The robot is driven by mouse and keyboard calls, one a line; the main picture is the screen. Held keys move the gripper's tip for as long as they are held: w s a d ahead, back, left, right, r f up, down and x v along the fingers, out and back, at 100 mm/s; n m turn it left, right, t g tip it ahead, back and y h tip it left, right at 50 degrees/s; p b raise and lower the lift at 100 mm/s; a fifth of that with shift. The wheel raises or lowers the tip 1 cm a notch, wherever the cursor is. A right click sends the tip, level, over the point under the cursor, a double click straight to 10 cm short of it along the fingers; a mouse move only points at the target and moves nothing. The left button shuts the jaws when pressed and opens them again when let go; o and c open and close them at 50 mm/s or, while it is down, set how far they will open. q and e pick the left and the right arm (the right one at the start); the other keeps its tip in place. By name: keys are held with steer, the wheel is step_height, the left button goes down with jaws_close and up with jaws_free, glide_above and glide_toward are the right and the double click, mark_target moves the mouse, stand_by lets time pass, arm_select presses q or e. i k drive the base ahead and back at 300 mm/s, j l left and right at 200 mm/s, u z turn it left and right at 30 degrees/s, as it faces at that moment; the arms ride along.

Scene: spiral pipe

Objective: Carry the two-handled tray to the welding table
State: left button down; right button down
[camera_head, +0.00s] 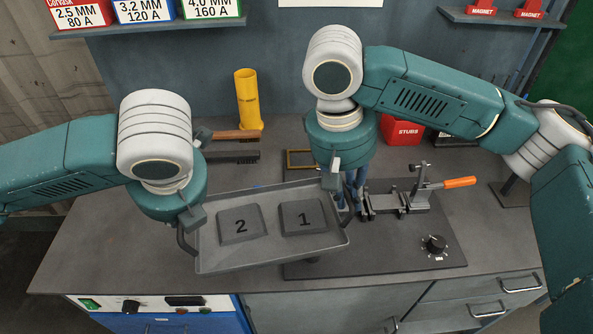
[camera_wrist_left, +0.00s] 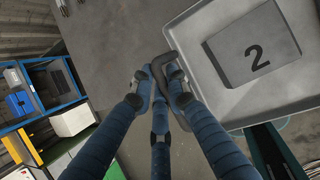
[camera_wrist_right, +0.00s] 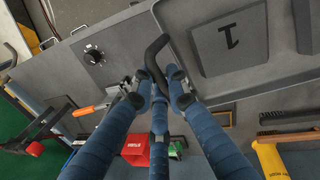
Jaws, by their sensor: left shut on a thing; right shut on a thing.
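The grey two-handled tray (camera_head: 225,265) is over the front middle of the grey welding table (camera_head: 95,230), slightly tilted in the picture. It carries two dark plates, marked 2 (camera_head: 240,223) and 1 (camera_head: 302,217). I cannot tell if its underside touches the table. My left gripper (camera_wrist_left: 163,85) is shut on the tray's left handle (camera_wrist_left: 172,52); in the head view my wrist hides its fingers. My right gripper (camera_wrist_right: 160,85) is shut on the tray's right handle (camera_wrist_right: 153,57). Its blue fingers show at the tray's right end in the head view (camera_head: 350,200).
A dark plate (camera_head: 430,258) with a knob and an orange-handled clamp (camera_head: 455,183) lies right of the tray. Bare tabletop shows at left.

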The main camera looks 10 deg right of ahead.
mark_target(154, 224)
steer(key=i+j+z, duration=0.1)
steer(key=j, duration=0.55)
steer(key=i+j+z, duration=0.1)
steer(key=j, duration=0.5)
steer(key=i+j+z, duration=0.1)
steer(key=j, duration=0.55)
